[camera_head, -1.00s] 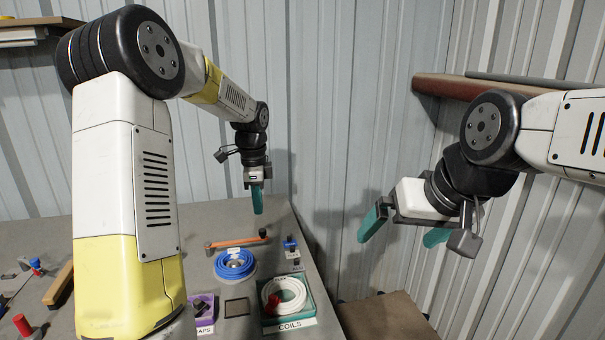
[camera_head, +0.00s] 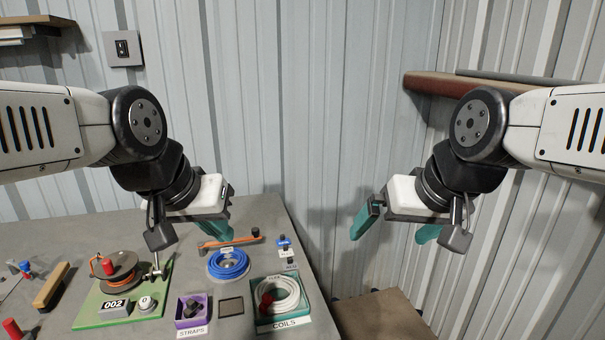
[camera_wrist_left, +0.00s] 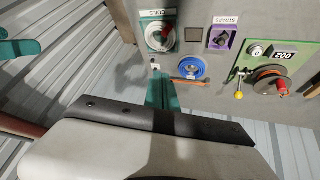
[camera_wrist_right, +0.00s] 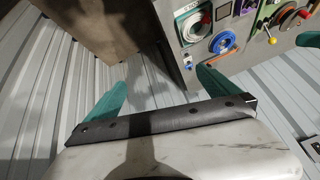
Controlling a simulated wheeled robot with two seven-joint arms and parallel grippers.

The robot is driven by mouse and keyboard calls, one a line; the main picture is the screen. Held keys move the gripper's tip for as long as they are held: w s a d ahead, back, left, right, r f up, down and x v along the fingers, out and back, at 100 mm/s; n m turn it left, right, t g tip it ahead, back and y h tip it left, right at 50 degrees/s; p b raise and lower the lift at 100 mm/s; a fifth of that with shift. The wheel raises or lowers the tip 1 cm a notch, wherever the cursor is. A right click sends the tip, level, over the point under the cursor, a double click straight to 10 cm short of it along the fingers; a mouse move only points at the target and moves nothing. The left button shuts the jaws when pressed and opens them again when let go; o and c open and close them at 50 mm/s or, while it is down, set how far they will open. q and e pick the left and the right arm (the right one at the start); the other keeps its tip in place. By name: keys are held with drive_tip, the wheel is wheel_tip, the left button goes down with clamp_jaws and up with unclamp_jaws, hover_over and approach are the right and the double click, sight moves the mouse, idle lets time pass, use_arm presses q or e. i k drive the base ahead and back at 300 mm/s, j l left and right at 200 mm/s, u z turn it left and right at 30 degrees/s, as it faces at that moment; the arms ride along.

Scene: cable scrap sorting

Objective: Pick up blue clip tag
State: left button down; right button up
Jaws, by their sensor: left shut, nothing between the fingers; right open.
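A small blue clip tag (camera_head: 284,243) with a dark top sits near the right edge of the table, behind a small white label whose text I cannot read surely. My left gripper (camera_head: 214,232) is shut and empty, held in the air to the left of the tag in the head view; its closed fingers also show in the left wrist view (camera_wrist_left: 160,90). My right gripper (camera_head: 397,230) is open and empty, in the air right of the table; its spread fingers show in the right wrist view (camera_wrist_right: 160,92).
A blue cable coil (camera_head: 229,263), an orange strip (camera_head: 230,241), a teal COILS tray (camera_head: 307,307) with a white coil, a purple STRAPS tray (camera_head: 181,320) and a green board (camera_head: 88,317) with a reel occupy the table (camera_head: 255,215). A brown surface (camera_head: 385,318) stands lower right.

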sight(282, 241)
drive_tip(key=i+l+u, duration=0.1)
drive_tip(key=l+u, duration=0.15)
drive_tip(key=l, duration=0.35)
drive_tip(key=i+l+u, duration=0.1)
drive_tip(key=l+u, duration=0.2)
drive_tip(key=l, duration=0.3)
drive_tip(key=i+l+u, duration=0.2)
drive_tip(key=l+u, duration=0.15)
drive_tip(key=l, duration=0.25)
drive_tip(key=i+l+u, duration=0.2)
drive_tip(key=l+u, duration=0.2)
drive_tip(key=i+l, duration=0.05)
drive_tip(key=l, duration=0.05)
